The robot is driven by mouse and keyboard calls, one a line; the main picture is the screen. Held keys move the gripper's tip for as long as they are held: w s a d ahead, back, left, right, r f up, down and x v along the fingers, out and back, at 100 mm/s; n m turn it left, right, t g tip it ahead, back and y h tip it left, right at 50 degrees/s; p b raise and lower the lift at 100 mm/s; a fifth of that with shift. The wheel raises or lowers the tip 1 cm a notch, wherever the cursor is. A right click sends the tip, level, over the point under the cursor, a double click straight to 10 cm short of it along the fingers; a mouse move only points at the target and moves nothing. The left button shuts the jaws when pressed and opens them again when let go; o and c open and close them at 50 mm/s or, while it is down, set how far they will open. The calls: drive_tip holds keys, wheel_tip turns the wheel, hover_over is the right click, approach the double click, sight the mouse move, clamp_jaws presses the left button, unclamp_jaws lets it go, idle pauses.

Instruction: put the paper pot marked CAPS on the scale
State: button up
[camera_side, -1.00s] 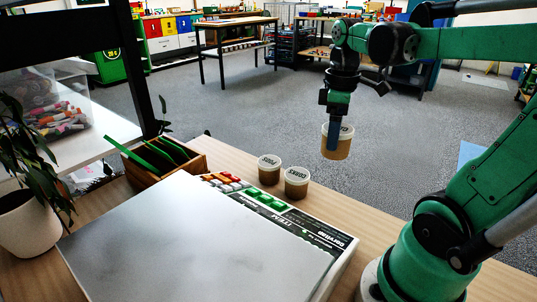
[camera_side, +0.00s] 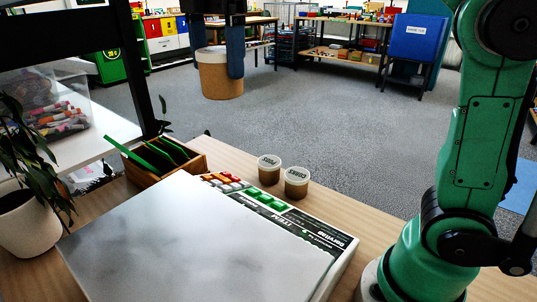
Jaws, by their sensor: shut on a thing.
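My gripper (camera_side: 217,68) is in the upper middle of the side view, its two blue fingers shut on a brown paper pot (camera_side: 220,84) with a pale rim. The pot is upright and held high, well above the table. Its lid marking cannot be read now. The scale (camera_side: 190,240) is a wide, flat grey-white plate with a keypad strip of green, red and white keys along its far right edge. Its plate is empty. The held pot is apart from the scale.
Two more lidded paper pots, a left one (camera_side: 269,172) and a right one (camera_side: 297,184), stand on the table behind the keypad. A wooden box with green dividers (camera_side: 150,176) stands behind the scale. A potted plant (camera_side: 28,225) is at the left.

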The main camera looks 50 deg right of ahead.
drive_tip(key=s+a+r+n, duration=0.1)
drive_tip(key=a+r+n, duration=0.1)
drive_tip(key=a+n, duration=0.3)
drive_tip(key=m, duration=0.1)
hover_over(207, 228)
wheel_tip(207, 228, down, 20)
drive_tip(key=shift+f, duration=0.2)
drive_tip(key=o, duration=1.5)
drive_tip(key=shift+f, duration=0.15)
